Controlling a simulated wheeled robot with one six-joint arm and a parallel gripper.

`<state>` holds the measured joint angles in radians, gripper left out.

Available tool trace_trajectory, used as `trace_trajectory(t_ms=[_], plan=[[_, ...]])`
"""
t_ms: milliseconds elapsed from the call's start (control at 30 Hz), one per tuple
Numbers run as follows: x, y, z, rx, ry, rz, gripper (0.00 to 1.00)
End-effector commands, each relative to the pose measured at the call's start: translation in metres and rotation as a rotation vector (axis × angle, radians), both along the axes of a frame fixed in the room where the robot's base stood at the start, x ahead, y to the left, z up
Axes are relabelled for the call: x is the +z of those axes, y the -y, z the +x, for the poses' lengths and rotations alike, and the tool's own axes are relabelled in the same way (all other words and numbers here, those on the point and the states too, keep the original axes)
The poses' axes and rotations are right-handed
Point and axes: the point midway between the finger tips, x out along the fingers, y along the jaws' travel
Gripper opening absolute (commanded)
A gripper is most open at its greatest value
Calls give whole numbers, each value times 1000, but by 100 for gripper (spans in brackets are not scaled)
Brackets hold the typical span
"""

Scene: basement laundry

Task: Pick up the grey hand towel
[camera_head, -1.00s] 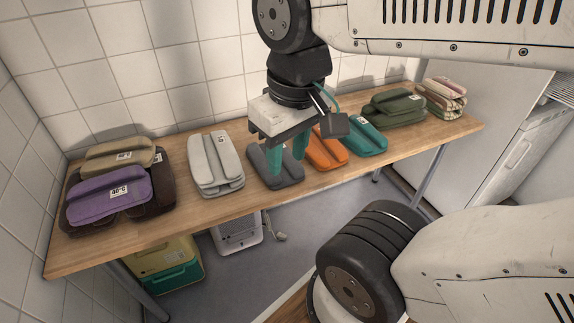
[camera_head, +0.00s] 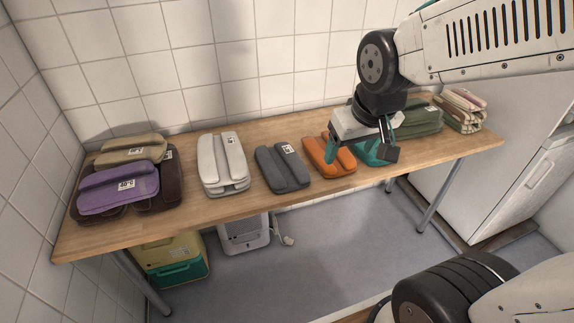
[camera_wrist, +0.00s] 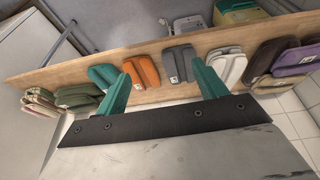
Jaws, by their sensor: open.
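The grey hand towel (camera_head: 282,168) is a dark grey folded towel with a white tag. It lies flat on the wooden table (camera_head: 190,213), between the light grey-white towel stack (camera_head: 223,163) and the orange towel (camera_head: 328,156). In the wrist view the grey towel (camera_wrist: 179,64) lies beyond and between my two teal fingers. My gripper (camera_head: 360,152) is open and empty. In the head view it hangs to the right of the grey towel, over the orange and teal towels. The teal towel (camera_head: 372,157) is partly hidden behind it.
Purple (camera_head: 118,190), beige and brown towels lie stacked at the left end. Green (camera_head: 420,119) and striped (camera_head: 463,110) towels lie at the right end. A tiled wall backs the table. A white cabinet stands at the right; boxes sit under the table.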

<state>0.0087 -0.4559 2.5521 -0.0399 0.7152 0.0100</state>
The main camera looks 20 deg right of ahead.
Motion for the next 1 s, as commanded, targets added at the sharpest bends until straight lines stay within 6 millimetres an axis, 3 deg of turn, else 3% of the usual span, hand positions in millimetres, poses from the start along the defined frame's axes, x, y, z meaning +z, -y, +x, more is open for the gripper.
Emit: trace_trajectory(t_ms=[100, 200, 400, 500, 633, 800, 1000], plan=[[-36, 6, 54, 7, 96, -11, 71], [-65, 10, 94, 18, 191, -15, 71], [-125, 15, 155, 41, 383, -16, 71], [-156, 16, 175, 53, 479, -7, 71], [-193, 15, 191, 66, 602, 10, 71], [-228, 13, 195, 70, 738, 35, 71], [-245, 12, 192, 69, 828, 53, 71]])
